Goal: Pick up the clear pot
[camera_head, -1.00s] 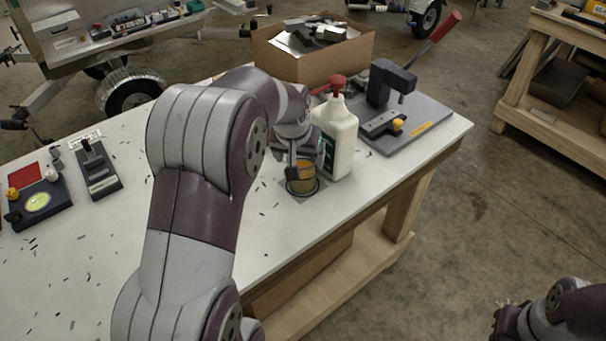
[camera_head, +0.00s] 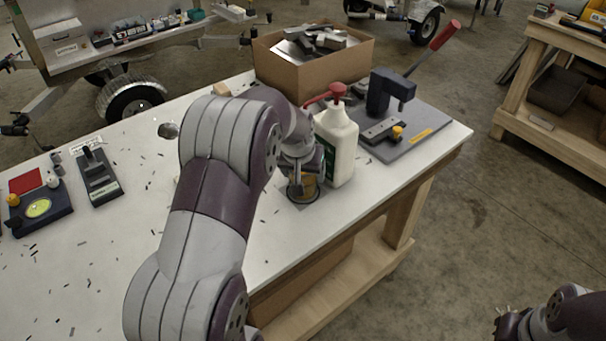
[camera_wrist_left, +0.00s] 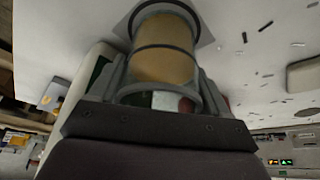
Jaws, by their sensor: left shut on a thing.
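The clear pot (camera_head: 304,190) is a small see-through cylinder with amber contents and dark rings. It is at the table's near edge, over a grey square (camera_head: 288,194), beside the white bottle. My left gripper (camera_head: 304,180) is shut on it from above. In the left wrist view, the clear pot (camera_wrist_left: 164,58) sits between the two fingers of the left gripper (camera_wrist_left: 160,88), one on each side. I cannot tell whether its base is off the grey square. My right gripper (camera_head: 508,324) is at the bottom right, away from the table, and its fingers are unclear.
A white bottle with a red pump (camera_head: 338,145) stands close right of the pot. A grey lever press (camera_head: 392,100) and a cardboard box (camera_head: 312,68) are behind. A dark device (camera_head: 98,180) and a coloured board (camera_head: 38,205) lie left. Small dark scraps litter the white table (camera_head: 120,250).

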